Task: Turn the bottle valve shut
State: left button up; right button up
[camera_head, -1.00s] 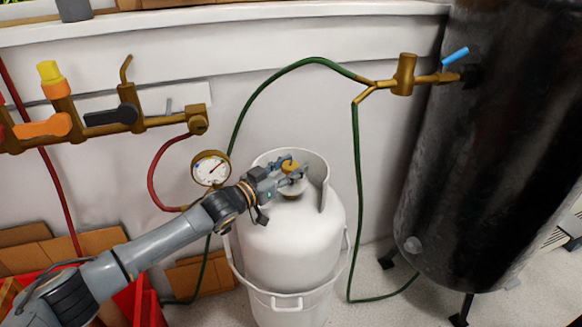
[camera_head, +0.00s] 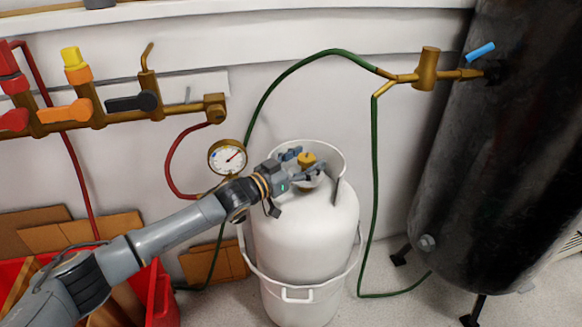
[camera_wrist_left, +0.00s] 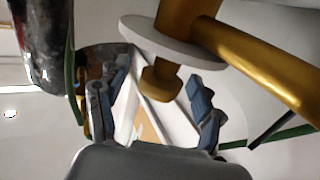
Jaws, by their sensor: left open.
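The white gas bottle (camera_head: 302,235) stands upright in a white holder by the wall. Its brass valve (camera_head: 307,158) sits on top, inside the white collar. My left gripper (camera_head: 303,165) reaches in from the left and is open at the valve, one finger on each side. In the left wrist view the brass knob (camera_wrist_left: 160,82) lies between the two blue-grey fingertips, with visible gaps on both sides. Behind it are a pale disc (camera_wrist_left: 170,43) and a thick brass pipe (camera_wrist_left: 265,65). My right gripper is not in view.
A pressure gauge (camera_head: 227,157) is close beside my left wrist. A brass manifold (camera_head: 110,108) with coloured handles is on the wall at left. Green hoses (camera_head: 375,200) hang right of the bottle. A dark tank (camera_head: 480,150) stands at right, a red crate (camera_head: 160,295) at lower left.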

pick_arm(q)
jog(key=v, duration=1.1)
jog(key=shift+s+a, duration=0.15)
